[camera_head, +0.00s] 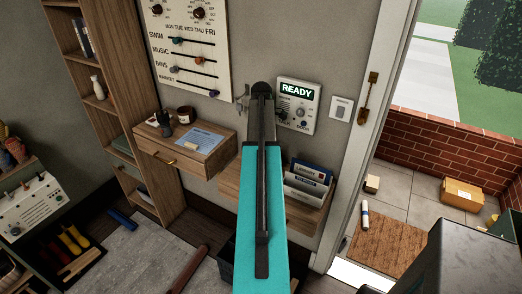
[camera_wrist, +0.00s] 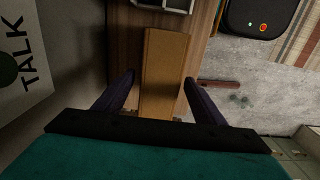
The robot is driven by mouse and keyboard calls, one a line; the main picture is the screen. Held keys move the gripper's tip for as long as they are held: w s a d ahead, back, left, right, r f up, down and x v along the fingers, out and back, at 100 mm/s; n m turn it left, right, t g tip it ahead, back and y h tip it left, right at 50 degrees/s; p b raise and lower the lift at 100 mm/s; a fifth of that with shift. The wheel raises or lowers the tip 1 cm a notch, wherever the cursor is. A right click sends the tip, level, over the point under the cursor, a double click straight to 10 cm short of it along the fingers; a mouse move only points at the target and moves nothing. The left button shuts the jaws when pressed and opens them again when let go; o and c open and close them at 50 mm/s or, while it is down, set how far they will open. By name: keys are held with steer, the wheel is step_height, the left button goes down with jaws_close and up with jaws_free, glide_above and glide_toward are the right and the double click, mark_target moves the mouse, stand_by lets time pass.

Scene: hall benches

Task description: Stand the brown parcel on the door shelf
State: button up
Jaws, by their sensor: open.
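The brown parcel (camera_wrist: 163,60) shows in the wrist view as a long tan box between the two dark fingers of my gripper (camera_wrist: 159,78). The fingers are open, one on each side, with gaps beside the parcel. The wooden door shelf (camera_wrist: 125,40) lies under the parcel. The parcel appears to be on the shelf, but its contact with the wood is hidden. In the head view the door shelf (camera_head: 230,181) is below the READY panel, and my turquoise arm covers its middle, hiding the gripper and parcel there.
A letter rack (camera_head: 308,180) stands at the shelf's right. The READY panel (camera_head: 297,104) is on the wall above. A wooden drawer unit (camera_head: 170,152) is to the left. Outside the doorway lie a cardboard box (camera_head: 462,193), a smaller box (camera_head: 372,183) and a doormat (camera_head: 388,245).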

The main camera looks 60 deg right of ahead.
step_height(320, 180, up, 12)
steer(key=b, duration=0.2)
steer(key=shift+f+b, duration=0.25)
steer(key=shift+b, duration=0.15)
stand_by(1.0)
